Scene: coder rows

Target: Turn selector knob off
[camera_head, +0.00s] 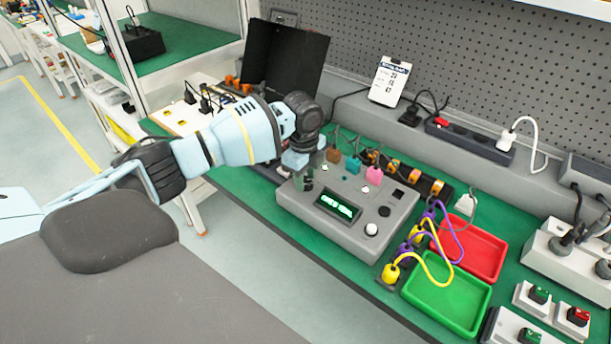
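A grey control box (345,215) with a lit green display (338,206) lies on the green bench top. Its face carries a white round knob (371,229), a dark round knob (384,211) and small coloured parts along the back edge. I cannot tell which of them is the selector knob. My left gripper (296,160) points down over the box's back left corner, next to a dark part (307,180) there. Its fingers are small and partly hidden, so I cannot tell their opening or any contact. My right gripper is not in view.
Red (470,248) and green (446,291) trays lie right of the box, with yellow and purple plug leads (420,245) between. A black folder (285,60) stands behind my arm.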

